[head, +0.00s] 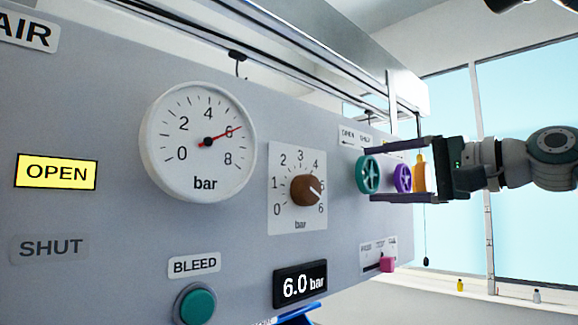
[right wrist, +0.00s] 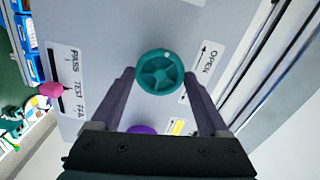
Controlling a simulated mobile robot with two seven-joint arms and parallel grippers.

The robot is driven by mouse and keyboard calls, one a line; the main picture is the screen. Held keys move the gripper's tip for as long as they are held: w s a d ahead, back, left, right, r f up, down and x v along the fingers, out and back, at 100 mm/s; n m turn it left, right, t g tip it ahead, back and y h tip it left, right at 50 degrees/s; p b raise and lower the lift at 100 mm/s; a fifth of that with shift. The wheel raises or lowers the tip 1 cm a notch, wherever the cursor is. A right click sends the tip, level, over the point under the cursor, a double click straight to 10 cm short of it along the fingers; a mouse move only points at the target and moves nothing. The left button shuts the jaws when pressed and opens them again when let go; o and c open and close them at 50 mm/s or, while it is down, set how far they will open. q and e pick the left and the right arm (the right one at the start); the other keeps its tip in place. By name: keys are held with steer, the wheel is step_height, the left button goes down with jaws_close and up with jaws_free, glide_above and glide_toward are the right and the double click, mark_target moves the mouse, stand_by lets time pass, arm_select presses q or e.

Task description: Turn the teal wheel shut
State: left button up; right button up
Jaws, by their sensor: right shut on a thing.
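The teal wheel (head: 368,174) stands out from the grey panel at its right part. It also shows in the right wrist view (right wrist: 160,72), with spokes and a small pale mark near its upper rim. My right gripper (head: 369,172) comes in from the right, its two dark fingers above and below the wheel. In the wrist view the fingertips (right wrist: 159,73) lie at opposite sides of its rim, shut on it. The OPEN sign (head: 56,172) is lit yellow; the SHUT sign (head: 49,248) is unlit. My left gripper is out of view.
A purple wheel (head: 403,178) and an orange-yellow part (head: 419,172) sit close beyond the teal wheel. A pink slider (head: 387,265) is below. The gauge (head: 198,141) reads about 6; the display (head: 300,285) reads 6.0 bar. A brown knob (head: 306,190) is left of the wheel.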

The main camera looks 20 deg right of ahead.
steer(key=m+p, duration=0.1)
steer(key=m, duration=0.1)
steer(key=m+p, duration=0.1)
steer(key=m, duration=0.1)
steer(key=m+p, duration=0.1)
steer(key=p, duration=0.1)
steer(key=shift+r+m, duration=0.25)
steer(key=shift+m, duration=0.15)
steer(key=m+p, duration=0.5)
steer(key=m, duration=0.1)
steer(key=m+p, duration=0.1)
steer(key=m, duration=0.1)
steer(key=shift+f+m, duration=0.2)
steer(key=shift+m, duration=0.2)
steer(key=shift+m+p, duration=0.35)
steer(key=shift+m, duration=1.15)
steer(key=shift+f, duration=0.1)
steer(key=o, duration=1.2)
steer(key=shift+o, duration=0.2)
